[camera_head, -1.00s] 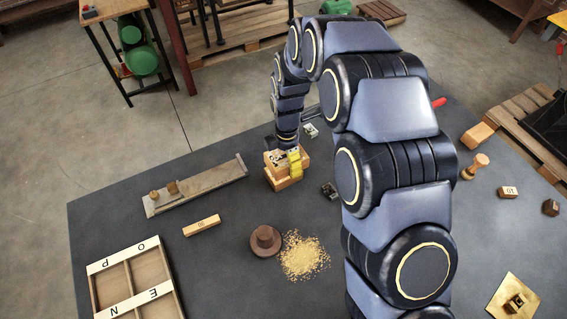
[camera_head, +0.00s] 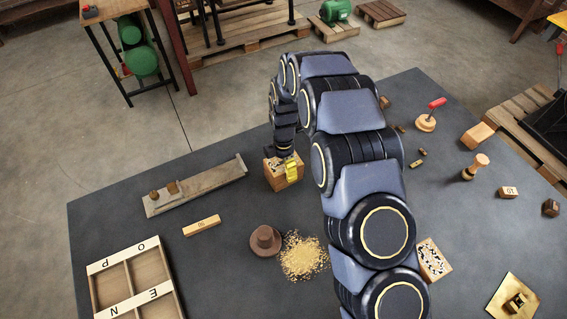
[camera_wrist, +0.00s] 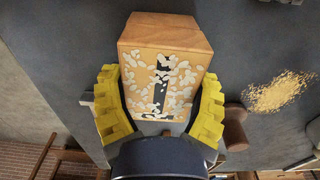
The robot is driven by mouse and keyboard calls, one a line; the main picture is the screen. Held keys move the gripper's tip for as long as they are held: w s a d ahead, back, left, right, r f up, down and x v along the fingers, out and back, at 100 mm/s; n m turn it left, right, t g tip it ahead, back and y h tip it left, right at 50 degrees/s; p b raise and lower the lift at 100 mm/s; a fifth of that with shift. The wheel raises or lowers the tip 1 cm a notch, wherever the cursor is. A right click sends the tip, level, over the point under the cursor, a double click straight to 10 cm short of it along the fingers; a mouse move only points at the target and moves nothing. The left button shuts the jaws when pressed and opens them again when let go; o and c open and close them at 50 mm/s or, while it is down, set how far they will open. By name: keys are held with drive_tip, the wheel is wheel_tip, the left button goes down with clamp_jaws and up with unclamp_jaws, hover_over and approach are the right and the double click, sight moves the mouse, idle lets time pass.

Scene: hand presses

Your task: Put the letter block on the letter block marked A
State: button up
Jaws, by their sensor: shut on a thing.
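My gripper (camera_head: 289,168) is shut on a wooden letter block (camera_head: 272,180) left of the middle of the dark table. In the wrist view, the yellow fingers stand on both sides of this letter block (camera_wrist: 166,36). Its facing side bears a dark letter with pale worn patches; the letter is not clear, perhaps an L or I. I cannot tell whether the block rests on the table or on another block. Another block with a black-and-white marked top (camera_head: 434,260) lies right of my arm, partly hidden by it. I cannot read its letter.
A wooden letter tray (camera_head: 123,268), a metal rail piece (camera_head: 205,187), a small wooden bar (camera_head: 202,225), a brown knob (camera_head: 265,240) and yellow grains (camera_head: 303,257) lie left and in front. A stamp (camera_head: 476,167) and small blocks stand at right. My arm hides the middle.

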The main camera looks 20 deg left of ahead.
drive_tip(key=o, duration=1.2)
wheel_tip(320, 180, up, 11)
drive_tip(key=shift+r, duration=0.6)
drive_tip(key=shift+d, duration=0.1)
